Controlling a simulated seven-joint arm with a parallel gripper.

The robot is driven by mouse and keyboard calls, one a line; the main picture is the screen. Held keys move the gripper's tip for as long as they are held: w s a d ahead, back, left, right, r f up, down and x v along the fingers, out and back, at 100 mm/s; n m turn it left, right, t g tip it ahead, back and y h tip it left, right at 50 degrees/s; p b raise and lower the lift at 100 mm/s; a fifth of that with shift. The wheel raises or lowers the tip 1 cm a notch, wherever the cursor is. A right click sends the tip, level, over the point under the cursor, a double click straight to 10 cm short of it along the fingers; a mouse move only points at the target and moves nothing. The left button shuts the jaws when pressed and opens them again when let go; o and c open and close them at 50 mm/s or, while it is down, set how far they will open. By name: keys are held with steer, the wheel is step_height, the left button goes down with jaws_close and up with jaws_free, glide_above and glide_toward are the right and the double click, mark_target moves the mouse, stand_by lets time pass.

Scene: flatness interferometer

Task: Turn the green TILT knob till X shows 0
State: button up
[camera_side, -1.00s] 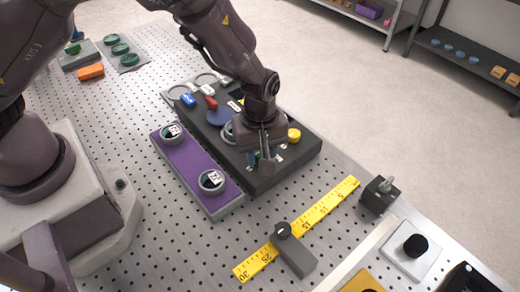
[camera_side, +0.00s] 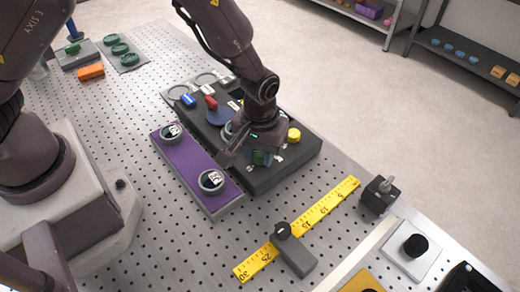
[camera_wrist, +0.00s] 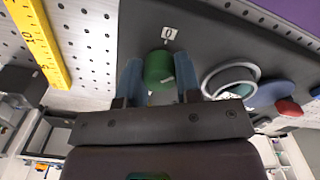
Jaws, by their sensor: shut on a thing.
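The green knob (camera_wrist: 158,72) stands on the black instrument box (camera_side: 300,162). In the wrist view my gripper (camera_wrist: 160,78) has one finger on each side of it and is shut on it. In the side view a bit of the green knob (camera_side: 262,158) shows below my gripper (camera_side: 258,154), which hides much of it. A small white label (camera_wrist: 169,33) beside the knob in the wrist view seems to read 0. I cannot tell whether it is the X readout.
A purple block with two round dials (camera_side: 196,168) lies left of the box. A yellow knob (camera_side: 294,135), a red part (camera_side: 210,102) and a blue part (camera_side: 188,99) sit on the box. A yellow ruler (camera_side: 330,203) lies in front on the perforated table.

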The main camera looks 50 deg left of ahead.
mark_target(260, 152)
steer(key=shift+m, duration=2.1)
steer(key=o, duration=0.9)
steer(key=shift+r, duration=0.1)
step_height(260, 152, up, 13)
steer(key=shift+f, duration=0.1)
